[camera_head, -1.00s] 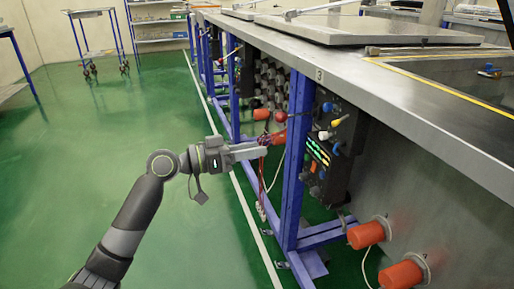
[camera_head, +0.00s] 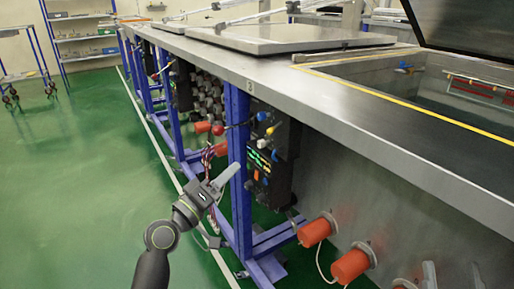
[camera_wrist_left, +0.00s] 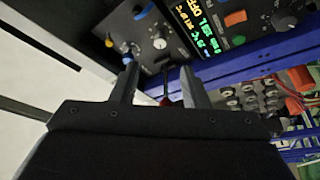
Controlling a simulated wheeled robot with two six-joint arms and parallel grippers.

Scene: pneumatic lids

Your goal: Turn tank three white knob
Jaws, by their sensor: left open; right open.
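The white knob (camera_head: 263,143) sits on the black control panel (camera_head: 283,150) under the bench edge marked 3. In the left wrist view a pale knob (camera_wrist_left: 160,43) shows just beyond the fingers; it appears to be the white knob. My left gripper (camera_head: 229,174) is beside the blue post, left of the panel and apart from the knob. In the left wrist view its fingers (camera_wrist_left: 157,70) are spread and empty. My right gripper (camera_head: 453,273) shows only as two pale fingers at the bottom right edge, apart.
A yellow knob (camera_head: 262,116) and a blue knob (camera_head: 270,131) are close to the white one. The blue post (camera_head: 236,165) stands between my left arm and the panel. Orange cylinders (camera_head: 314,232) stick out at lower right. The green floor at left is clear.

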